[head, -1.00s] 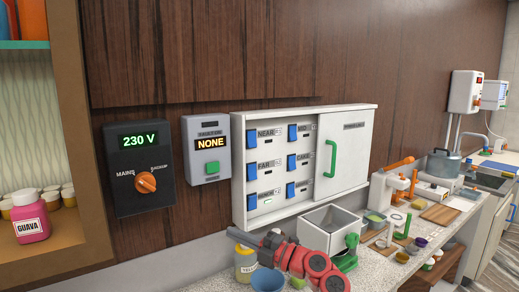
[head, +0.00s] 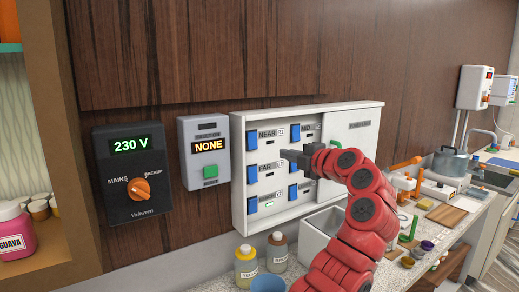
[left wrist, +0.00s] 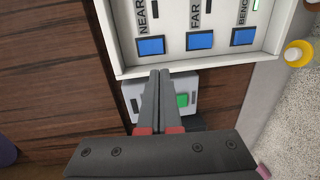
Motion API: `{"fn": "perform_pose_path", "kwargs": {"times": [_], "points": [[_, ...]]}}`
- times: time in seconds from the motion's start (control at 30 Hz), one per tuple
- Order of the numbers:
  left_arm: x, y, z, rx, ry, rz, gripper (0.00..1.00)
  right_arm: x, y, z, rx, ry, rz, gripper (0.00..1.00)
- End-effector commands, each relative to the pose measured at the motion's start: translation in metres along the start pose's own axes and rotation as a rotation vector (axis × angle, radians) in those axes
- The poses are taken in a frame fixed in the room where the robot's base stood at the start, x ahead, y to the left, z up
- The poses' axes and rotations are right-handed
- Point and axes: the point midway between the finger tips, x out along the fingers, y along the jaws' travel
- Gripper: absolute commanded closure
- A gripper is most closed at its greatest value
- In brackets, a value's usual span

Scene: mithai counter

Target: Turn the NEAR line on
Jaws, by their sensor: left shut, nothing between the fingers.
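The white switch panel (head: 310,109) hangs on the wood wall. Its blue NEAR switch (head: 252,139) is at the top left, with a dark indicator strip. NEAR also shows in the left wrist view (left wrist: 151,46), beside the FAR switch (left wrist: 199,41) and the BENCH switch (left wrist: 242,37). The BENCH indicator (left wrist: 256,4) is lit green. My left gripper (head: 287,154) is shut and empty in front of the panel, to the right of and slightly below NEAR in the head view. In the left wrist view its fingertips (left wrist: 160,73) appear just short of NEAR; contact is not visible.
A fault box (head: 204,130) reading NONE with a green button and a black 230 V box (head: 133,145) with an orange knob are left of the panel. The panel's right half is a white door. Bottles (head: 246,262) and a grey bin stand on the counter below.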

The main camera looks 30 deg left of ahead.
Motion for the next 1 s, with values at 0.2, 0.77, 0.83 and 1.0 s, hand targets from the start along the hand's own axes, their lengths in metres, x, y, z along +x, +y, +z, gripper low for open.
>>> {"fn": "perform_pose_path", "kwargs": {"times": [0.2,0.77,0.83,1.0], "points": [[0.013,0.002,-0.001,0.001,0.003,0.001,1.00,0.008,0.000,-0.001,0.000,0.000,0.000,0.48],[0.120,0.004,-0.001,0.002,0.004,-0.001,1.00,0.060,0.003,-0.010,0.000,0.000,0.000,0.48],[0.128,0.004,-0.001,0.001,0.002,0.002,1.00,0.064,0.003,-0.011,0.000,0.000,0.000,0.48],[0.139,0.000,-0.001,0.002,0.003,-0.001,1.00,0.068,0.003,-0.011,0.000,0.000,0.000,0.48]]}}
